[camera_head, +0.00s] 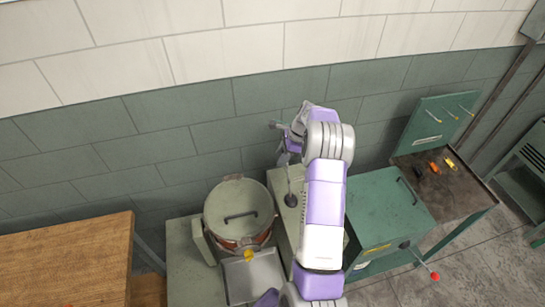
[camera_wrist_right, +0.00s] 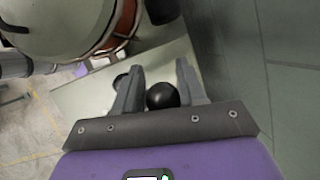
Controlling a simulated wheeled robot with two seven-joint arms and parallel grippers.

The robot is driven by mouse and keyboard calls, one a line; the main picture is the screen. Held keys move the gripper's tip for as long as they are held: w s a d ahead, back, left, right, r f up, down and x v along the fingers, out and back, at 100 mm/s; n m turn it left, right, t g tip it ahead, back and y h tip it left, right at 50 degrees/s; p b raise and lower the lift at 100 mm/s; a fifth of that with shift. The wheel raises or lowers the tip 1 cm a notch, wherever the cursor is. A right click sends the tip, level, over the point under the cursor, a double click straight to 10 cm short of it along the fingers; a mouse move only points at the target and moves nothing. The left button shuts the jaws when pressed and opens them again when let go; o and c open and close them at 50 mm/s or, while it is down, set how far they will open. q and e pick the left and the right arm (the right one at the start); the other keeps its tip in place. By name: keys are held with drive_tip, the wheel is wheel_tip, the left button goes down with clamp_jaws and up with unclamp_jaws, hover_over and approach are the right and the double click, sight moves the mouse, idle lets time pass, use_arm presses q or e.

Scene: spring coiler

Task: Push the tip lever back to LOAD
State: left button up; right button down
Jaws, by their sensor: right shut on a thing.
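The tip lever (camera_head: 289,180) is a thin grey rod rising from a dark round base on the pale green machine body, beside the drum. Its black ball knob (camera_wrist_right: 162,96) shows between the fingers in the wrist view. My right gripper (camera_head: 284,143) is at the top of the lever, near the wall; it also shows in the wrist view (camera_wrist_right: 160,88), shut on the knob. In the head view the gripper and wrist hide the knob. No LOAD mark is readable. My left gripper is not in view.
The lidded drum (camera_head: 233,203) stands just left of the lever. A green cabinet (camera_head: 385,205) with a red-knobbed handle and a dark bench (camera_head: 440,190) with small tools stand to the right. A wooden table (camera_head: 70,265) is at left. The tiled wall is close behind the gripper.

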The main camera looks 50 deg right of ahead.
drive_tip(key=shift+s+d+f, duration=0.1)
drive_tip(key=shift+s+d, duration=0.05)
drive_tip(key=shift+d, duration=0.1)
drive_tip(key=c, duration=0.8)
unclamp_jaws()
drive_tip(key=shift+d+f, duration=0.1)
drive_tip(key=v, duration=0.7)
drive_tip(key=shift+r, duration=0.35)
